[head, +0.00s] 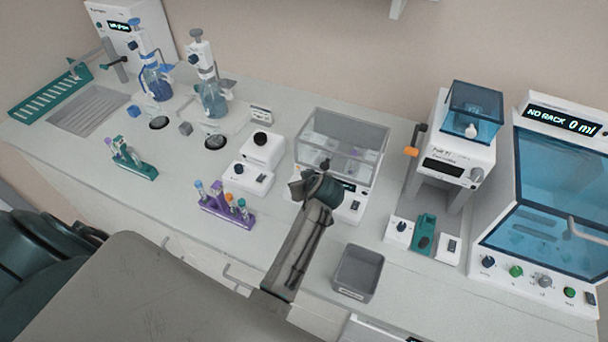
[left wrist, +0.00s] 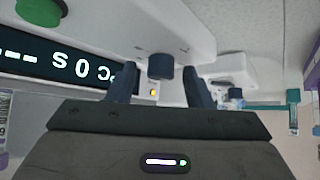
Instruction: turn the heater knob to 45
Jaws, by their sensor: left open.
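The heater (head: 352,132) is a white box with a clear lid, with tubes faintly visible inside. My left gripper (head: 322,186) is over its front panel and hides part of it. In the left wrist view the gripper (left wrist: 162,84) is open, its two dark fingers on either side of a dark blue knob (left wrist: 160,66). Gaps show between knob and fingers; whether the fingertips reach alongside it I cannot tell. A lit display (left wrist: 70,70) appears upside down and cut off; I cannot read its value surely. A green button (left wrist: 40,11) is beside it. My right gripper is not in view.
A grey bin (head: 358,274) stands right of my left arm. A purple tube rack (head: 228,215) and small white knob boxes (head: 247,180) are to its left. A white dispenser (head: 455,160) and a blue-windowed cabinet (head: 560,190) stand at the right.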

